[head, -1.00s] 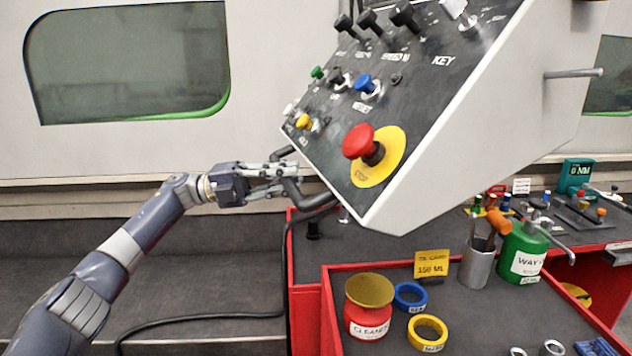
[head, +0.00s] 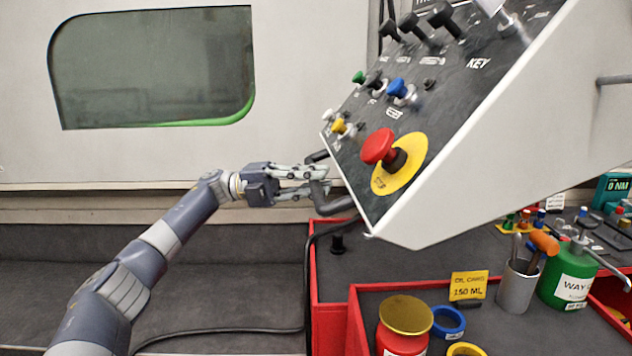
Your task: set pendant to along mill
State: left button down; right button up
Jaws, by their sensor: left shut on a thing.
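The pendant (head: 455,170) is a large tilted control box with a dark face, a red stop button on a yellow disc, several coloured buttons and black switches. It fills the upper right of the head view. A black bent handle (head: 334,205) sticks out from its lower left edge. My left gripper (head: 322,182) is shut on this handle, at the pendant's left side. The fingers partly hide the handle. My right gripper is not in view. The mill's pale enclosure wall (head: 300,60) with a dark window (head: 150,70) stands behind.
A red-edged cart (head: 335,320) stands below the pendant. It carries a red jar (head: 403,340), blue ring (head: 447,322), tool cup (head: 517,287), green can (head: 566,280) and yellow card (head: 468,286). A black cable (head: 220,332) runs along the grey ledge, which is otherwise clear at left.

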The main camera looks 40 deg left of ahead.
pick_arm(q)
jog(key=c, duration=1.5)
grip_release()
jog(key=shift+a+r, duration=0.15)
jog(key=shift+r, duration=0.1)
jog(key=shift+f, duration=0.15)
jog(key=v, duration=1.1)
jog(key=shift+s+a+f, duration=0.15)
jog(key=shift+a, duration=0.2)
